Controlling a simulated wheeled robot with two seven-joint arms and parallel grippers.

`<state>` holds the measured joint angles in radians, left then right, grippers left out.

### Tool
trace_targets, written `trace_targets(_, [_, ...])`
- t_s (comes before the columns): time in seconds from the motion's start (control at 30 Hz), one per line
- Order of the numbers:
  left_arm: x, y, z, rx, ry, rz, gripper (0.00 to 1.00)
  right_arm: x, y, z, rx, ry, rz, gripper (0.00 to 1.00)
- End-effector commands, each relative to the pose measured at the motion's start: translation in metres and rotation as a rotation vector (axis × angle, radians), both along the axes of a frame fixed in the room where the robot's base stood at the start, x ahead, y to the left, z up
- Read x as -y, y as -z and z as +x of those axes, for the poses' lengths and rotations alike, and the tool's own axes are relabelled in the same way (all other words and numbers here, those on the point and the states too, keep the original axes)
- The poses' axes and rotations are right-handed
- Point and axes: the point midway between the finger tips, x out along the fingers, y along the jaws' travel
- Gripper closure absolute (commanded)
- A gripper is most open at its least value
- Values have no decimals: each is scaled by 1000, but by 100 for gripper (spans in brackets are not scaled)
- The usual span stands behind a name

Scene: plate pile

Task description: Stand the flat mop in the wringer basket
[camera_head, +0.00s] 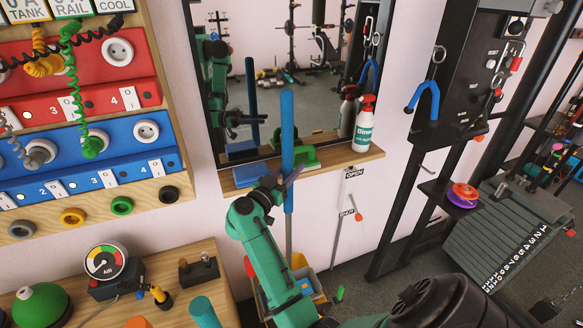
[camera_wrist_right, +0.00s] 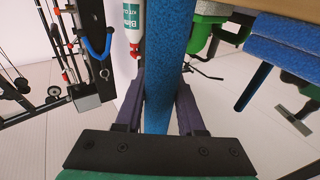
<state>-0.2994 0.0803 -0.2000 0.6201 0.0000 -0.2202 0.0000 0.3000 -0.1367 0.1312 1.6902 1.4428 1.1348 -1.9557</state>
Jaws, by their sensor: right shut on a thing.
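The flat mop's blue foam grip (camera_head: 287,125) stands nearly upright in front of the mirror, with a thin grey shaft below it. My right gripper (camera_head: 284,181) is shut around the grip's lower part. In the right wrist view the grip (camera_wrist_right: 166,65) runs between the two purple fingers (camera_wrist_right: 157,108). My green arm covers much of the bucket and the mop's lower end, so I cannot tell whether the head is in the basket. My left gripper is not in view.
A wooden shelf (camera_head: 360,158) under the mirror (camera_head: 262,60) holds a spray bottle (camera_head: 364,122), a green tool (camera_head: 303,159) and a blue sponge block (camera_head: 250,174). A wooden table (camera_head: 160,315) is at lower left. A black rack (camera_head: 405,190) stands at right.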

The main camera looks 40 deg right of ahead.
Motion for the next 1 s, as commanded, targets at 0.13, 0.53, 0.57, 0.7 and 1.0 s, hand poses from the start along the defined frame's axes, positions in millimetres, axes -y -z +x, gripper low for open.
trace_targets(0.13, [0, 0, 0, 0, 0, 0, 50, 0, -1, 0, 3, 0, -2, 100])
trace_targets(0.53, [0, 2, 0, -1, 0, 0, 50, 0, 5, 0, 3, 0, -2, 100])
trace_targets(0.57, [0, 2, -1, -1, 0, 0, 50, 0, 5, 0, 3, 0, -2, 100])
trace_targets(0.7, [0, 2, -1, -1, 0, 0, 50, 0, 5, 0, 3, 0, -2, 100])
trace_targets(1.0, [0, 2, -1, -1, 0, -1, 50, 0, 6, 0, 1, 0, -1, 27])
